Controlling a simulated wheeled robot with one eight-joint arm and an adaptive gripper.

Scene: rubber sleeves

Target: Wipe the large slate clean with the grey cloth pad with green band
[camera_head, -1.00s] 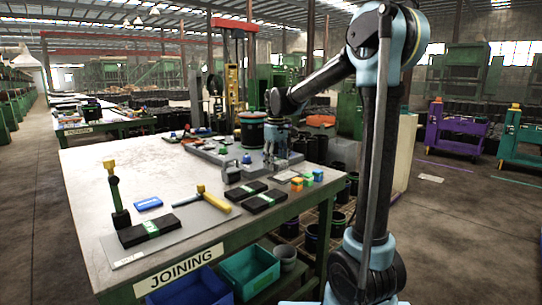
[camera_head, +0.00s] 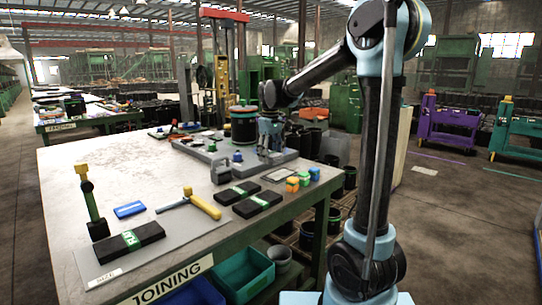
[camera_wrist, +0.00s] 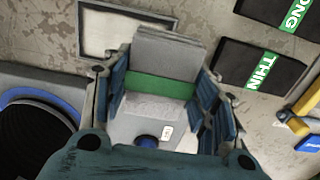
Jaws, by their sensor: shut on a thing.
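My gripper (camera_wrist: 165,105) is shut on the grey cloth pad with a green band (camera_wrist: 150,83), which sits between its fingers in the wrist view. In the head view my gripper (camera_head: 270,150) is over the far right part of the table, and the pad is hard to make out there.
Black boxes with green labels, one reading THIN (camera_wrist: 258,68), lie near the slate. A large black cylinder (camera_head: 243,125) stands behind the gripper.

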